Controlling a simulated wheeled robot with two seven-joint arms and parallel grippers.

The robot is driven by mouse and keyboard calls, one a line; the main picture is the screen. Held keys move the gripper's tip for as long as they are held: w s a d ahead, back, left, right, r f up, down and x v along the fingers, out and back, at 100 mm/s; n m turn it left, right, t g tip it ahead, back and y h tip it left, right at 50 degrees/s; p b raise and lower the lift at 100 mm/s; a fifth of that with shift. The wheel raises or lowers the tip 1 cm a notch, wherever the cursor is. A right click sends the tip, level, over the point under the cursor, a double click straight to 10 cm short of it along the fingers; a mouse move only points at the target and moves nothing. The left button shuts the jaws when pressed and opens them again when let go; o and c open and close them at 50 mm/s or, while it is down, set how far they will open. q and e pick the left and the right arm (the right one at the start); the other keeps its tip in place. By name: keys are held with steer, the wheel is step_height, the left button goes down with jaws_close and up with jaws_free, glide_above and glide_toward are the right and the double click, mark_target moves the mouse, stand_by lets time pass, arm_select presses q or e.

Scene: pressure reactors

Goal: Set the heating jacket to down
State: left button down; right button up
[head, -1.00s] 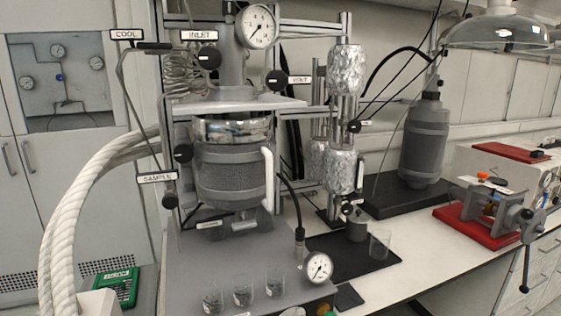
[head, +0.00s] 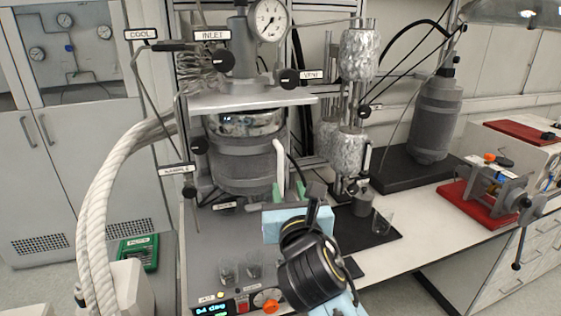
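The heating jacket (head: 240,167) is a dark grey cylinder around the reactor vessel under the grey top plate. A shiny band of the vessel (head: 245,124) shows above it. A white upright handle (head: 279,160) stands at the jacket's right side. My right gripper (head: 289,190) comes up from below in the head view, with its light blue body in front of the stand. Its fingers look apart, close to the handle's lower end; whether they touch it I cannot tell. The gripper hides part of the base below the jacket. My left gripper is not in view.
A thick white hose (head: 98,205) curves on the left. Small glass beakers (head: 228,273) and a control panel with a lit display (head: 211,308) are at the front of the base. A pressure gauge (head: 270,19) is above. A black tray (head: 350,230) lies right of the base.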

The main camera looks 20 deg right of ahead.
mark_target(281, 164)
steer(key=w, duration=0.4)
steer(key=w+d, duration=0.1)
steer(key=w, duration=0.3)
steer(key=w+d+p, duration=0.1)
steer(key=w, duration=0.3)
steer(key=shift+w, duration=0.25)
steer(key=shift+c, duration=0.4)
jaws_close()
steer(key=shift+f, duration=0.1)
